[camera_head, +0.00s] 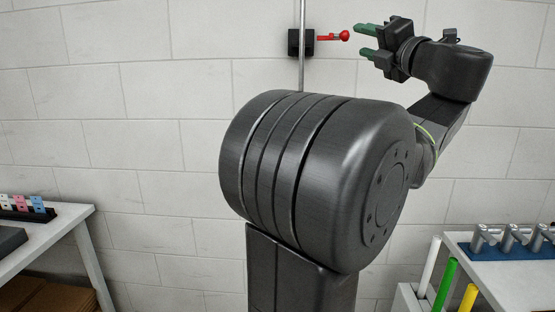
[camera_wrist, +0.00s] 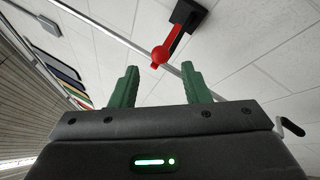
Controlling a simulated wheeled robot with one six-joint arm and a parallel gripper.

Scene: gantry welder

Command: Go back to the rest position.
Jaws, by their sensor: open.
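My gripper (camera_head: 363,42) is up at the upper right in the head view, pointing left. Its two green fingers are apart with nothing between them. A red lever with a round knob (camera_head: 344,36) sticks out from a black box (camera_head: 301,42) on a vertical pipe at the wall. The knob is just left of the fingertips in the head view, with a small gap showing. In the wrist view the open fingers (camera_wrist: 158,84) point toward the red knob (camera_wrist: 160,54), which lies beyond the tips. The lever's black box (camera_wrist: 188,14) is at the top there.
A white table (camera_head: 62,220) with a rack of coloured pieces (camera_head: 28,208) stands at the left. At the right, a table (camera_head: 515,281) carries grey metal parts on a blue tray (camera_head: 500,250). Beside it a bin (camera_head: 408,297) holds coloured tubes. The white block wall is behind.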

